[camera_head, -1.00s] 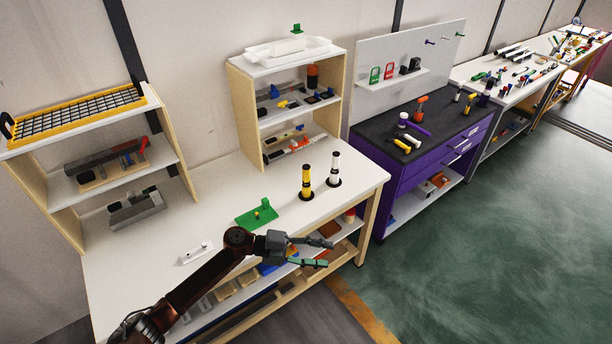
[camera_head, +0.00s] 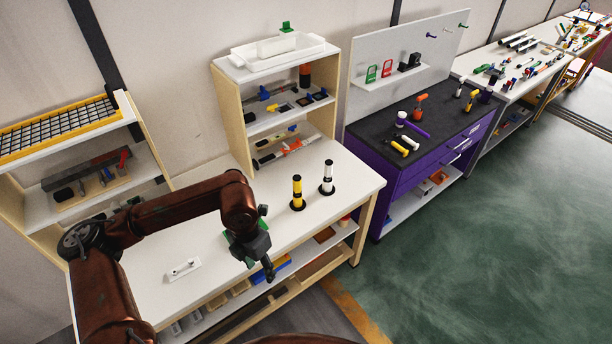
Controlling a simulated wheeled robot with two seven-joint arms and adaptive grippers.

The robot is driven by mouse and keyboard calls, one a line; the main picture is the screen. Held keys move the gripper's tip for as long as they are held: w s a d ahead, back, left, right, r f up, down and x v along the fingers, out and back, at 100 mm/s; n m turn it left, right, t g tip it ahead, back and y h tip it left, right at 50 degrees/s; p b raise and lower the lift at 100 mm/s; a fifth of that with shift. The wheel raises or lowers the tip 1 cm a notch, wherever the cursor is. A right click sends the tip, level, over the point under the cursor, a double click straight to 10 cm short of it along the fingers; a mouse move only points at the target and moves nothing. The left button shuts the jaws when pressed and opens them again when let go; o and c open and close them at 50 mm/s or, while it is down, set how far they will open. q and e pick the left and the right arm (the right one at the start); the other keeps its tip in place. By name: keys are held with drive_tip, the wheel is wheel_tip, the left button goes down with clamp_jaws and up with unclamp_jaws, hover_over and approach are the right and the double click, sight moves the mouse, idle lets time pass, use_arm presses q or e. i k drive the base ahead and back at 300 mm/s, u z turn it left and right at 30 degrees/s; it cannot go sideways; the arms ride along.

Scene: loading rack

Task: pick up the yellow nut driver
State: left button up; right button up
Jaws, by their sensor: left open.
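An upright yellow tool with black bands, seemingly the yellow nut driver (camera_head: 297,192), stands in a dark round base on the white table (camera_head: 205,243). A similar white tool (camera_head: 327,178) stands just to its right. My left gripper (camera_head: 268,272) is open and points downward near the table's front edge. It is left of and nearer than the yellow tool, clear of it, with nothing seen between its fingers. My right gripper is not in view.
A wooden shelf (camera_head: 233,115) stands behind the upright tools, with another at left. A small white item (camera_head: 183,269) lies on the table's left part. A purple workbench (camera_head: 385,182) with other yellow-handled tools stands to the right. The tabletop right of my gripper is mostly clear.

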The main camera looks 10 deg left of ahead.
sight(296, 178)
drive_tip(key=u, duration=0.05)
drive_tip(key=i, duration=1.55)
